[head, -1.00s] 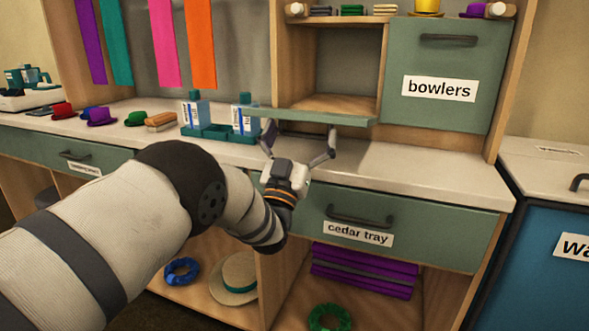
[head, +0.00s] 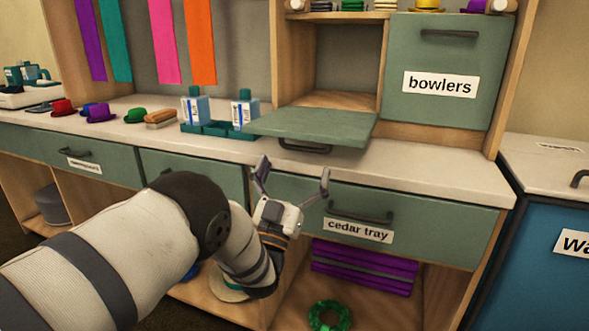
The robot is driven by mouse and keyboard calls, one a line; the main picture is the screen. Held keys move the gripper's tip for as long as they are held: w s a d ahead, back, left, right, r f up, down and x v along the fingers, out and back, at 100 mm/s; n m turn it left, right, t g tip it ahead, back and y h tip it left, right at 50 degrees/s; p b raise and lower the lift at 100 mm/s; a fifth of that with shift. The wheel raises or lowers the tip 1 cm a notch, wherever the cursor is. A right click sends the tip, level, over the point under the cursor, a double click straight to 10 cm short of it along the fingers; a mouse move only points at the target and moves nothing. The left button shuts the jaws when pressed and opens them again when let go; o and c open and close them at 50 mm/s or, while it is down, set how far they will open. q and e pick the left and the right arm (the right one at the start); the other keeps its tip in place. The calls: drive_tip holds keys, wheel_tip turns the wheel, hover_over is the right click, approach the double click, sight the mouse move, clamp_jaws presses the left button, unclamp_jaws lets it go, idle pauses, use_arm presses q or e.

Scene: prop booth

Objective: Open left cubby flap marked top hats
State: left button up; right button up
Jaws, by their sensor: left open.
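The left cubby flap (head: 315,126) is a green panel hinged at its bottom edge. It is folded down to about level and sticks out over the worktop, with its dark handle (head: 305,147) on the underside. The cubby (head: 347,72) behind it is open and looks empty. The top hats label is not visible. My left gripper (head: 292,174) is open and empty, in front of the counter edge and below the flap, apart from it. My right gripper is not in view.
The closed bowlers flap (head: 440,75) is to the right of the open cubby. The cedar tray drawer (head: 390,222) is shut below the counter (head: 420,170). Bottles (head: 243,110) stand on the counter left of the flap, with small hats (head: 100,114) farther left.

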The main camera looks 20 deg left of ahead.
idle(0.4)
use_arm(q)
drive_tip(key=v, duration=0.7)
drive_tip(key=shift+s, duration=0.25)
drive_tip(key=shift+f, duration=0.1)
